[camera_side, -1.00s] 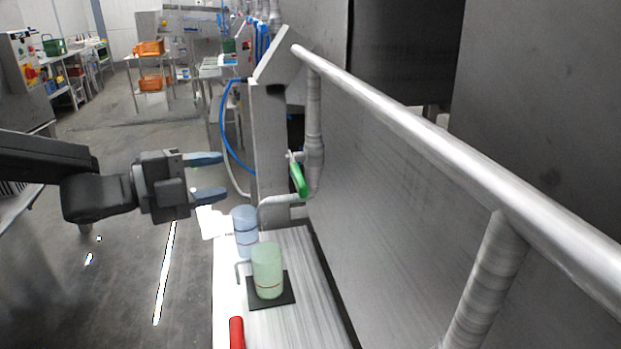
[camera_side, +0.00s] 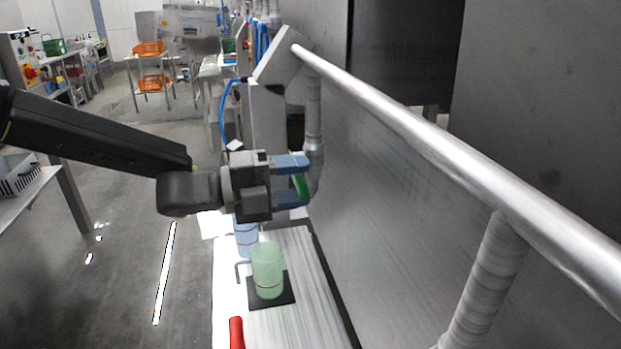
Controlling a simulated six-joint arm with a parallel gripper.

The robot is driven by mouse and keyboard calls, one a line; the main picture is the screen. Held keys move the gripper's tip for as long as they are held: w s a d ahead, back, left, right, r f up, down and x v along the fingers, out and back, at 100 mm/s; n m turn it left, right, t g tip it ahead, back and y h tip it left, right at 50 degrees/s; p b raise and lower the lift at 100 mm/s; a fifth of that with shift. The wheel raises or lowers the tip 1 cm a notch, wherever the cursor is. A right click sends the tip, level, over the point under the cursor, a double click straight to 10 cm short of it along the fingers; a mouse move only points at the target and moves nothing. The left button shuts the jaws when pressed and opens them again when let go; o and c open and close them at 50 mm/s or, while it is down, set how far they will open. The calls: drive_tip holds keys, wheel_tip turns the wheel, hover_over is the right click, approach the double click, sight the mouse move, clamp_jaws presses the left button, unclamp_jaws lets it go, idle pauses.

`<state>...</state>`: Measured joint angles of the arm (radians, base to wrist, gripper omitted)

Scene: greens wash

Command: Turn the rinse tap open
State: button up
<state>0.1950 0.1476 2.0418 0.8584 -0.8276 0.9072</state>
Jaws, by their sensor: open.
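The rinse tap's green handle (camera_side: 300,186) hangs slanting down beside the grey vertical pipe at the wall. My gripper (camera_side: 307,181) is at the handle, with one blue finger above and one below. The jaws are open, and the green handle shows between the fingers. Whether a finger touches it I cannot tell. The tap's spout and body are mostly hidden behind my gripper.
A green cup (camera_side: 267,270) stands on a black mat (camera_side: 288,297) on the white bench, with a bluish cup (camera_side: 246,240) behind it. A red object (camera_side: 236,333) lies at the front. A metal rail (camera_side: 420,135) runs along the right.

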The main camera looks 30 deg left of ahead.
drive_tip(key=shift+x, duration=1.25)
drive_tip(key=shift+c, duration=0.4)
clamp_jaws()
